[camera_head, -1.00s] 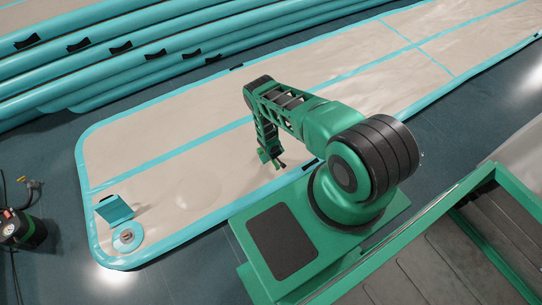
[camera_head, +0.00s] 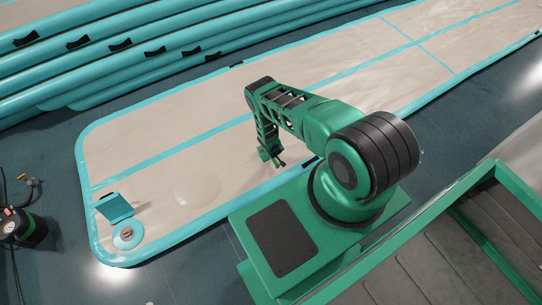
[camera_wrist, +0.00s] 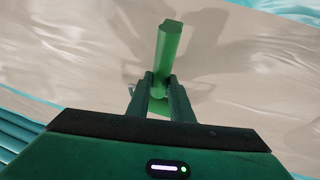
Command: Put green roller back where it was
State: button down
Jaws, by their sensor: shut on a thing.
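In the wrist view a green roller (camera_wrist: 167,55) stands out from between the two fingers of my gripper (camera_wrist: 161,86). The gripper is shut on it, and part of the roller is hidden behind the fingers. Beyond it lies the beige mat surface with shadows on it. In the head view my gripper (camera_head: 272,160) points down over the beige mat (camera_head: 160,140), near its front teal edge. The roller cannot be made out there.
Rolled teal tubes (camera_head: 120,50) lie behind. A green-black pump (camera_head: 22,228) stands at far left. The mat's middle is clear.

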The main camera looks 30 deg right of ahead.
jog(key=shift+f, duration=0.3)
jog(key=c, duration=1.5)
grip_release()
jog(key=v, duration=1)
jog(key=shift+s+a+r, duration=0.1)
jog(key=shift+s+r, duration=0.05)
jog(key=shift+r, duration=0.15)
